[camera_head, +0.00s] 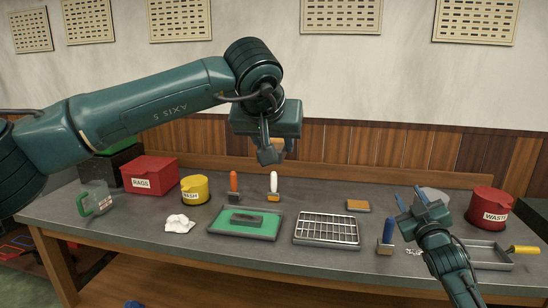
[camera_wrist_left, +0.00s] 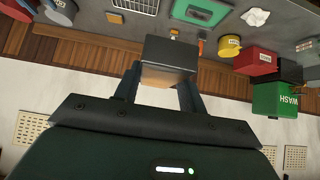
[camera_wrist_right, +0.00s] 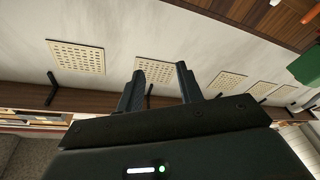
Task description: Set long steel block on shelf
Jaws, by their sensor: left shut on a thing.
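My left gripper (camera_head: 266,140) is raised above the back of the bench and shut on a block. In the left wrist view this block (camera_wrist_left: 168,62) sits between the two fingers, with a dark grey face and a tan-brown face. In the head view it is a small grey shape (camera_head: 270,155); its full length cannot be told. My right gripper (camera_head: 411,197) is open and empty over the right of the bench; it faces the wall in its wrist view (camera_wrist_right: 160,85). A brown plank with black brackets (camera_wrist_right: 95,100), apparently the shelf, runs along the wall there.
Perforated panels (camera_head: 180,18) hang on the wall.

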